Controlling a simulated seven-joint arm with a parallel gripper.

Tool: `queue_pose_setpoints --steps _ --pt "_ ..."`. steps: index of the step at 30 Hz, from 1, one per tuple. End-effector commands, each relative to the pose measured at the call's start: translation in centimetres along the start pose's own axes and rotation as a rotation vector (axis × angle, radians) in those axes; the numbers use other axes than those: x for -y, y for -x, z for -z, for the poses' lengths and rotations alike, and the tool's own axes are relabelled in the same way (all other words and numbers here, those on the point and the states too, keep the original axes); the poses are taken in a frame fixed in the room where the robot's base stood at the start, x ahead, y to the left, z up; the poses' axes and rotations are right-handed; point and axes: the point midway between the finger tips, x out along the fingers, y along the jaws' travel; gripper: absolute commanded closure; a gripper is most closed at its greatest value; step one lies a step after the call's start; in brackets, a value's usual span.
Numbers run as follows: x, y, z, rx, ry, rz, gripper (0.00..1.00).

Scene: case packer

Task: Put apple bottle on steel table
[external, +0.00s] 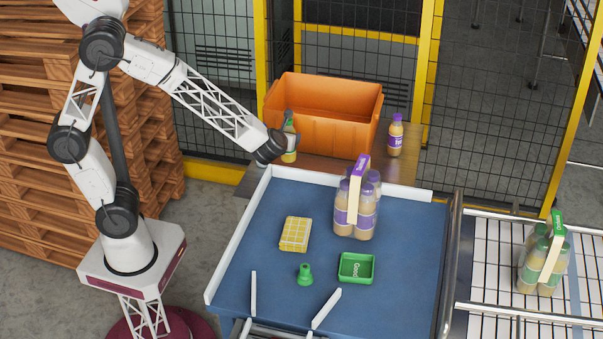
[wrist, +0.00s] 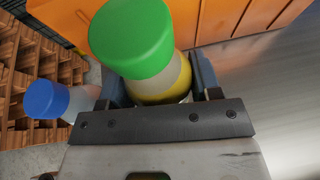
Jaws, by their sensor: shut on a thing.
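A bottle with a green cap and a yellow band, which I take as the apple bottle (external: 289,157), is upright at the left front corner of the orange crate. My gripper (external: 284,143) is shut on it from the side. In the wrist view the bottle's green cap (wrist: 131,38) stands between the two fingers of my gripper (wrist: 158,88). The steel table (external: 345,168) lies under the crate, behind the blue work surface. Its grey metal top shows in the wrist view (wrist: 270,90). Whether the bottle's base touches the table is hard to tell.
The orange crate (external: 322,118) stands close beside the bottle. A purple-capped bottle (external: 395,136) stands right of the crate. A blue-capped bottle (wrist: 48,98) is left of my gripper. A purple multipack (external: 357,205), yellow box (external: 295,234) and green tray (external: 356,268) are on the blue surface.

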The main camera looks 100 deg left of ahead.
Motion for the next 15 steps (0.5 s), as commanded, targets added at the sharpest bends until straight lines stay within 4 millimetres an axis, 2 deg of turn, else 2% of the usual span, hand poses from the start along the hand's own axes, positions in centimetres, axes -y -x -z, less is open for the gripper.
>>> queue_pose_setpoints --steps 9,15 --pt "0.0 -1.1 2.6 -0.001 -0.002 -0.001 0.74" --pt "0.0 -1.4 3.4 0.000 -0.001 0.001 0.74"
